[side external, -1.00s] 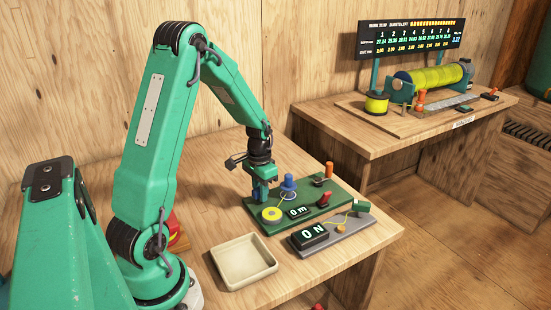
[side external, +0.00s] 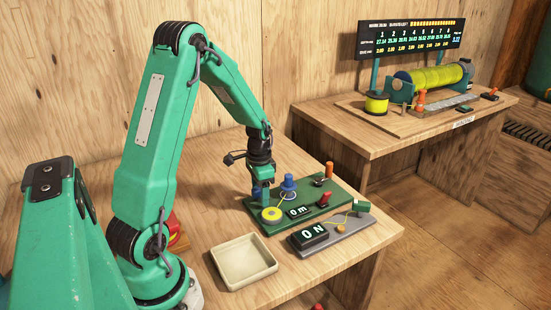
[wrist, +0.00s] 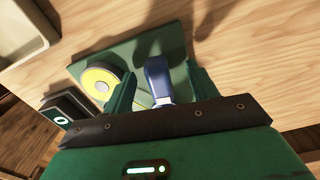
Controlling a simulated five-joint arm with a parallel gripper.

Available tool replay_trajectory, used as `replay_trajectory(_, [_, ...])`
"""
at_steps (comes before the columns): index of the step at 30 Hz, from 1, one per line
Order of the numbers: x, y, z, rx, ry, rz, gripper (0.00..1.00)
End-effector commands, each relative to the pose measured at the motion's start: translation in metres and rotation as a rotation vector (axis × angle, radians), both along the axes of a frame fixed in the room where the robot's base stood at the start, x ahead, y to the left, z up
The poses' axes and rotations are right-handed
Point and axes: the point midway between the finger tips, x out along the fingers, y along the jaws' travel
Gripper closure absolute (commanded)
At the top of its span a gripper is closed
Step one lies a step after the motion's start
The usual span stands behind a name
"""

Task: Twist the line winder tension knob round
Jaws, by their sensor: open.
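The line winder is a green board (side external: 338,190) on the bench, with a yellow spool (side external: 271,214) that also shows in the wrist view (wrist: 101,84). A blue knob (side external: 288,185) stands on it behind the spool. My gripper (side external: 262,192) points down over the board's left end, beside the spool. In the wrist view my gripper (wrist: 162,88) is open, one green finger on each side of a blue upright piece (wrist: 157,72). I cannot tell whether the fingers touch it, or whether it is the same blue knob. The gripper body hides much of the board.
A grey plate with an "ON" display (side external: 311,236) lies in front. An empty cream tray (side external: 243,262) is nearer the camera. A second bench holds a large yellow reel (side external: 436,78).

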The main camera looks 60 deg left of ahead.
Motion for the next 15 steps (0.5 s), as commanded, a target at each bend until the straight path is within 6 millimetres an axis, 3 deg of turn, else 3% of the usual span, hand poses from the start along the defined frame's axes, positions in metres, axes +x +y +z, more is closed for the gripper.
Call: replay_trajectory(15, [0.001, 0.000, 0.031, 0.002, -0.002, 0.001, 0.42])
